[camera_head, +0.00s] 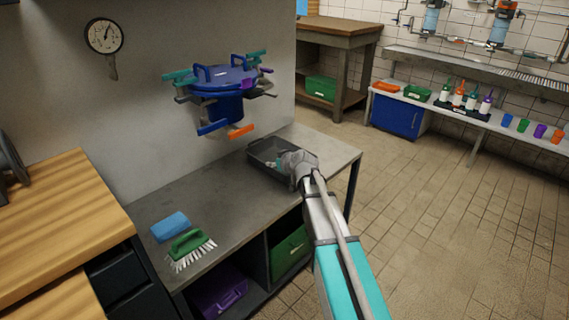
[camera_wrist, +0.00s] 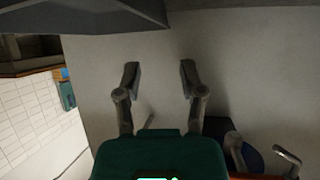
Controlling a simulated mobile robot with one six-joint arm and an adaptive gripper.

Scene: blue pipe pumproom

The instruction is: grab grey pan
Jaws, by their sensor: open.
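The grey pan (camera_head: 262,147), a dark shallow tray, lies on the grey worktop near its far right end against the wall. My gripper (camera_head: 279,164) reaches over its right side in the head view and hides part of it. I cannot tell whether they touch. In the wrist view my gripper (camera_wrist: 160,72) has its two fingers apart with only pale wall showing between them. A dark grey shape runs along the top of that view; I cannot tell whether it is the pan or the worktop.
A blue vessel (camera_head: 218,79) with several coloured handles sticks out of the wall above the worktop (camera_head: 225,196). A blue sponge (camera_head: 170,227) and green brush (camera_head: 189,245) lie at the near left. A green box (camera_head: 289,254) sits below. Tiled floor is clear at right.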

